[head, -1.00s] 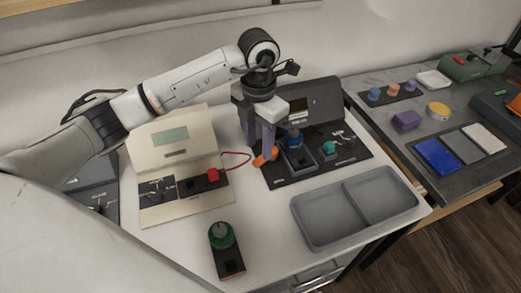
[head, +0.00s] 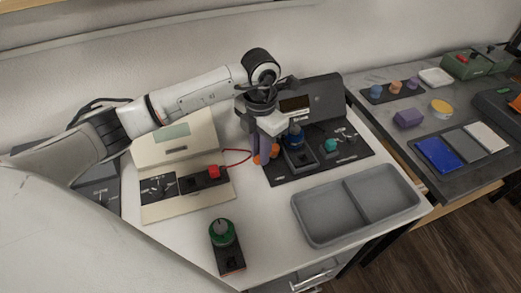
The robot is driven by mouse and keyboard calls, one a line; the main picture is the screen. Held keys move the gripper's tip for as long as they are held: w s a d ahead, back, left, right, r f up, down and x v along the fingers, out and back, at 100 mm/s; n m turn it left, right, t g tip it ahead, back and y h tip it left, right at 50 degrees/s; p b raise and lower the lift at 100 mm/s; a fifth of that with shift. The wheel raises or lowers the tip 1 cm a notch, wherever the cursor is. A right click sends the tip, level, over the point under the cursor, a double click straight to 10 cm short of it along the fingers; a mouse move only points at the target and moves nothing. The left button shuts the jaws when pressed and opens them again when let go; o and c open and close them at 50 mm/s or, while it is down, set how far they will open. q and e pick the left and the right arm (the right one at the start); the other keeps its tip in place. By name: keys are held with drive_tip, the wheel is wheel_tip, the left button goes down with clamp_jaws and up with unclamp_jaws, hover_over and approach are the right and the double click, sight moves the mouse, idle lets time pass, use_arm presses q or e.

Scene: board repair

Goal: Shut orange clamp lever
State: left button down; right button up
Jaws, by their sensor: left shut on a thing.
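The orange clamp lever (head: 275,151) shows in the head view at the left edge of the black board of the dark grey unit (head: 318,100). It is mostly hidden behind the purple-grey fingers of my left gripper (head: 266,154). My left gripper points down and is shut on the lever. The blue-topped part (head: 295,137) in its dark holder is just right of the fingers. My right gripper is not in view.
A cream unit (head: 171,136) with a red plug (head: 213,172) and red cable stands to the left. A green-topped device (head: 222,233) lies in front. A grey two-part tray (head: 356,205) is at front right. A grey side table (head: 385,118) holds several parts.

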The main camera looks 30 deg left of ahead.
use_arm(q)
drive_tip(key=shift+w+a+f+m+b, duration=0.15)
drive_tip(key=shift+a+m+b, duration=0.1)
drive_tip(key=shift+m+b, duration=0.15)
drive_tip(key=shift+a+m, duration=0.1)
drive_tip(key=shift+m, duration=0.4)
drive_tip(key=c, duration=1.6)
unclamp_jaws()
drive_tip(key=shift+c, duration=0.2)
drive_tip(key=shift+r, duration=0.25)
wheel_tip(320, 180, up, 10)
drive_tip(key=shift+b, duration=0.3)
